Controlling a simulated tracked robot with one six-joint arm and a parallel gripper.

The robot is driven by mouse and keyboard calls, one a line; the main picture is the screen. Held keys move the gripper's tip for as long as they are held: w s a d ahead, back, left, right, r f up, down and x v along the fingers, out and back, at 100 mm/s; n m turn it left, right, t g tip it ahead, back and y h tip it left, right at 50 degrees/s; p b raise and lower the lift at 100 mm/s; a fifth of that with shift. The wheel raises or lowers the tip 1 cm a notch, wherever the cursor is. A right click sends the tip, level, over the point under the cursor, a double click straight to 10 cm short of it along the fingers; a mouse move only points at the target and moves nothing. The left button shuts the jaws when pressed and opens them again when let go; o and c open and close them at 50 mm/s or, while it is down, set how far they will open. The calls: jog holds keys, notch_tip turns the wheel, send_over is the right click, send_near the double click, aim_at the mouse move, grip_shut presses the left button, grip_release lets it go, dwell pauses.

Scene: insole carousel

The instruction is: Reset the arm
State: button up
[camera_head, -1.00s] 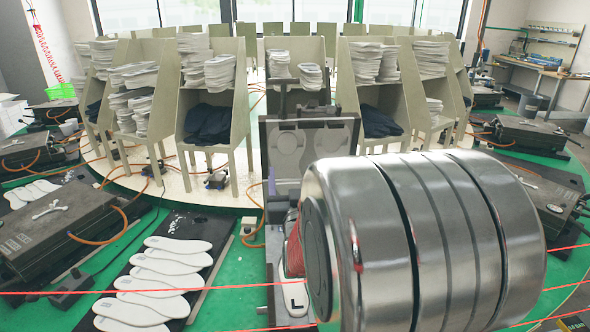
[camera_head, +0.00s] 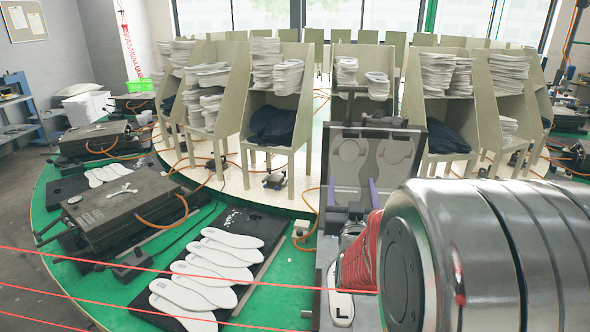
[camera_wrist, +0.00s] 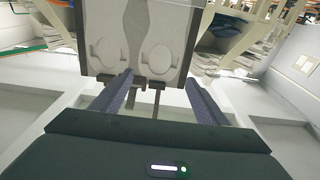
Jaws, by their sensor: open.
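My gripper (camera_wrist: 157,98) is open and empty in the wrist view, its two purple-grey fingers apart. Beyond the fingers stands the raised grey mould lid (camera_wrist: 150,40) with rounded recesses. In the head view the same open mould lid (camera_head: 368,165) stands upright at the centre. My metal arm link fills the lower right of the head view and hides most of my gripper (camera_head: 350,192); only its purple fingers show in front of the lid. A white insole end marked L (camera_head: 342,308) lies below, partly hidden by the arm.
White insoles (camera_head: 215,270) lie in a row on a black mat on the green carousel (camera_head: 60,290). Closed dark moulds (camera_head: 125,205) with orange hoses stand at left. Wooden shelves (camera_head: 240,130) with stacked insoles and dark cloth stand behind. Red lines cross the front.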

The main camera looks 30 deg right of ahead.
notch_tip(320, 180, down, 12)
jog(key=a+g+y, duration=0.2)
jog(key=g+y, duration=0.2)
jog(key=s+a+f+n+g+y, duration=0.1)
jog(key=s+a+f+g+y, duration=0.3)
jog(key=a, duration=0.3)
jog(key=s+a+r+n+g+y, duration=0.1)
jog(key=s+a+r+n, duration=0.2)
jog(key=s+a, duration=0.5)
jog(key=s+a+r+n+g+y, duration=0.1)
jog(key=s+a+r, duration=0.4)
jog(key=a, duration=0.8)
jog(key=s+n+y, duration=0.1)
jog(key=s+n, duration=0.1)
jog(key=s, duration=0.1)
jog(key=shift+a+r, duration=0.3)
jog(key=shift+r, duration=0.1)
jog(key=shift+c, duration=0.5)
